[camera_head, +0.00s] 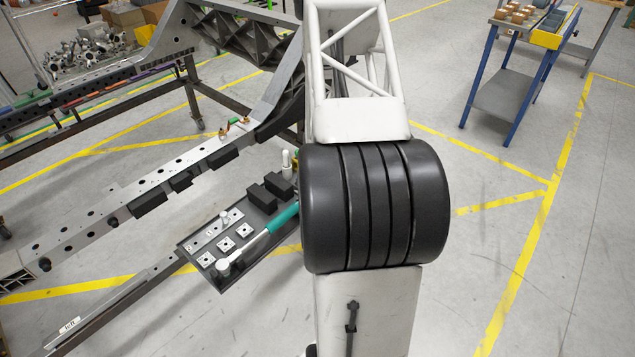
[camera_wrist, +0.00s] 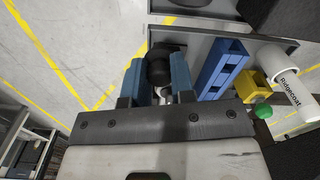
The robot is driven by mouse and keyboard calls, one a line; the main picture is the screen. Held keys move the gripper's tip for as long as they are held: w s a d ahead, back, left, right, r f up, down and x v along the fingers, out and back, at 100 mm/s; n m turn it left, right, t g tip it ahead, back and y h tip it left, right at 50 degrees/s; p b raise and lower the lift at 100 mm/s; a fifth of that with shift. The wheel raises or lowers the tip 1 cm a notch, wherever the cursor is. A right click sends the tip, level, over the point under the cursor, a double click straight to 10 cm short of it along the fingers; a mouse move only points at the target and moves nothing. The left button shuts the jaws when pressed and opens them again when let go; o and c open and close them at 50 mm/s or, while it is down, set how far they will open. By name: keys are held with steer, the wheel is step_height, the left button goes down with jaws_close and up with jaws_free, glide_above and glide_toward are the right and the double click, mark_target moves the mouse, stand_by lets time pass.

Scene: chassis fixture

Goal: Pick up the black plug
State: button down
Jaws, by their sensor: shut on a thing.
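In the wrist view my gripper (camera_wrist: 157,82) has its two blue fingers on either side of a dark round black plug (camera_wrist: 160,66), and it is shut on it. The plug sits between the fingers, over a dark tray surface. I cannot tell whether it is clear of the surface. In the head view my own arm hides the gripper, and I cannot make out the held plug there.
The tray (camera_head: 209,281) holds black blocks (camera_head: 270,193), small metal plates and a teal-handled tool (camera_head: 255,244), beside a long metal chassis rail (camera_head: 110,218). In the wrist view a blue block (camera_wrist: 222,68), yellow part (camera_wrist: 253,88) and white pipe-like piece (camera_wrist: 274,66) stand right of the gripper.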

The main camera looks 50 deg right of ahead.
steer(key=shift+r, duration=0.15)
stand_by(0.6)
steer(key=shift+r, duration=2.3)
